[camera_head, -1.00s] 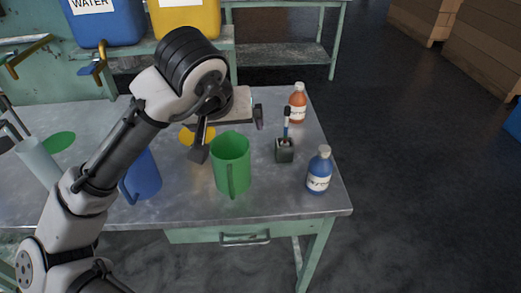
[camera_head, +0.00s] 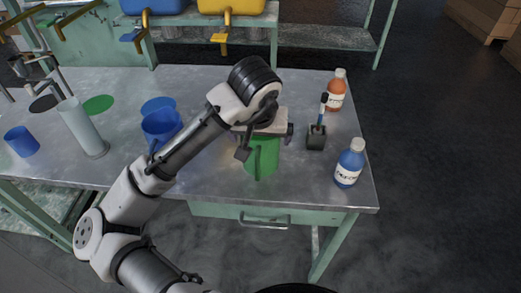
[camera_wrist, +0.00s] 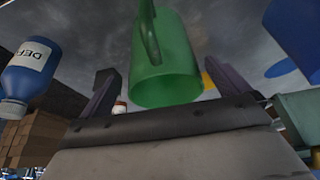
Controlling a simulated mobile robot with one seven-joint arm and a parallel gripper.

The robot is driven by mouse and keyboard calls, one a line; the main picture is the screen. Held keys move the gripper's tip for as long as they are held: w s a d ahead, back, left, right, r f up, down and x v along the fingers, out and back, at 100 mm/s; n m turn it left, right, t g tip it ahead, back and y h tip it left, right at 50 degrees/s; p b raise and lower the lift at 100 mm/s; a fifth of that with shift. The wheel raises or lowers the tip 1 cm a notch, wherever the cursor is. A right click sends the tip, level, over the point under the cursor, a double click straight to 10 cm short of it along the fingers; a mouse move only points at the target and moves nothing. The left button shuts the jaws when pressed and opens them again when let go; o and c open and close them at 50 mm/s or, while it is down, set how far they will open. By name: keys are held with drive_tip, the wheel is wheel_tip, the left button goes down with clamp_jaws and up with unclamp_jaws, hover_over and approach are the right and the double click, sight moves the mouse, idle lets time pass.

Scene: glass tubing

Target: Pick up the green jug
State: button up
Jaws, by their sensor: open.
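The green jug (camera_head: 262,158) stands upright on the metal table near its front edge. Its handle faces the front. My gripper (camera_head: 266,142) is over the jug in the head view, with one finger showing on each side, and it hides the jug's top. In the wrist view the jug (camera_wrist: 170,65) appears upside down between the two spread dark fingers, with its handle at the top of the picture. Gaps show between the jug and both fingers there. The gripper is open and holds nothing.
Right of the jug are a dark brush holder (camera_head: 317,138), a blue bottle (camera_head: 349,166) and an orange bottle (camera_head: 336,92). To the left stand a blue jug (camera_head: 160,128), a pale cylinder (camera_head: 82,130) and a blue cup (camera_head: 22,142). The table front (camera_head: 225,190) is clear.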

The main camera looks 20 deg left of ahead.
drive_tip(key=shift+x, duration=1.85)
drive_tip(key=c, duration=0.9)
drive_tip(key=shift+c, duration=0.2)
